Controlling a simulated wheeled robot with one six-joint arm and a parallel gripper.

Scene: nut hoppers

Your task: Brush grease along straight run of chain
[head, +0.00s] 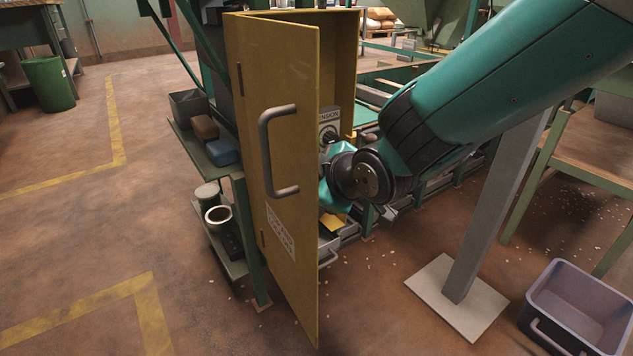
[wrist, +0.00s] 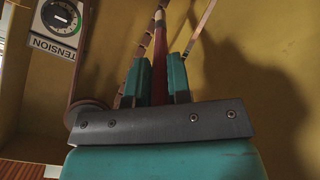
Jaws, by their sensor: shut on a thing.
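My gripper (wrist: 160,62) has its two teal fingers closed on the red handle of a brush (wrist: 159,45) in the wrist view. The pale far end of the brush is at the top edge of the picture, too small to make out. A brown chain (wrist: 146,40) runs up at a slant just left of the brush. I cannot tell if the brush touches it. In the head view, my arm reaches in behind the open yellow guard door (head: 285,230), which hides my fingers, the brush and the chain.
A tension dial (wrist: 62,18) is at the upper left of the wrist view, and also shows in the head view (head: 328,130). A yellow wall (wrist: 265,60) stands close on the right. A grey post (head: 495,210) and a grey bin (head: 580,305) stand at right.

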